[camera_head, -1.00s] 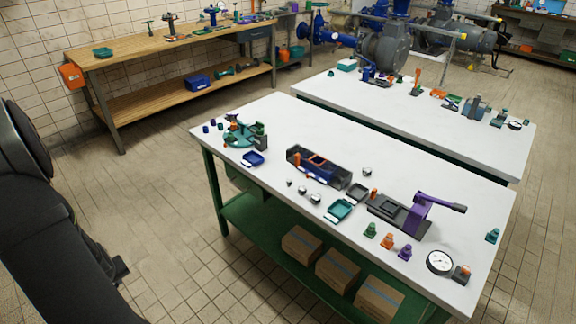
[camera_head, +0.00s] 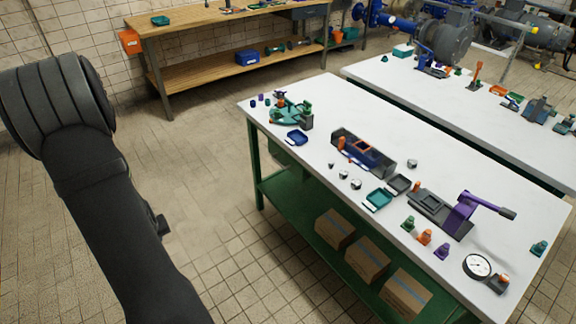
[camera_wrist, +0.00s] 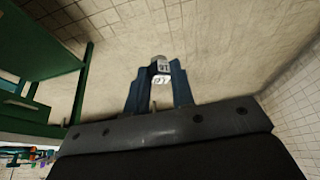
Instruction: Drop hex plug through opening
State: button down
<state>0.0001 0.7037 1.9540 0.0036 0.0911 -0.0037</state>
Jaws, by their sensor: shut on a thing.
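In the wrist view, my gripper (camera_wrist: 160,78) has two blue fingers shut on a small shiny metal plug (camera_wrist: 160,66), held between the fingertips with the floor behind it. The plug looks faceted, with dark marks on its face. In the head view my gripper cannot be made out; my arm fills the left side, away from the table.
The white table (camera_head: 300,98) also holds a teal tray (camera_head: 378,200), a purple-handled press (camera_head: 462,212), a round gauge (camera_head: 478,266) and a green fixture (camera_head: 290,112). A second white table and a wooden bench (camera_head: 210,72) stand behind. Open floor lies between my arm and the table.

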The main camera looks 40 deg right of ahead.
jog(key=w+d+r+m+h, duration=0.1)
jog(key=w+d+m, duration=0.1)
jog(key=w+d, duration=0.5)
jog(key=w+d+r+m, duration=0.1)
jog(key=w+d, duration=0.3)
jog(key=d, duration=0.7)
jog(key=w+d+r+m+h, duration=0.1)
jog(key=d+r+m, duration=0.25)
jog(key=d, duration=1.65)
jog(key=m+g+h, duration=0.2)
jog(key=m, duration=0.4)
send_near(364, 141)
jog(key=shift+n, duration=0.25)
jog(key=shift+f, duration=3.1)
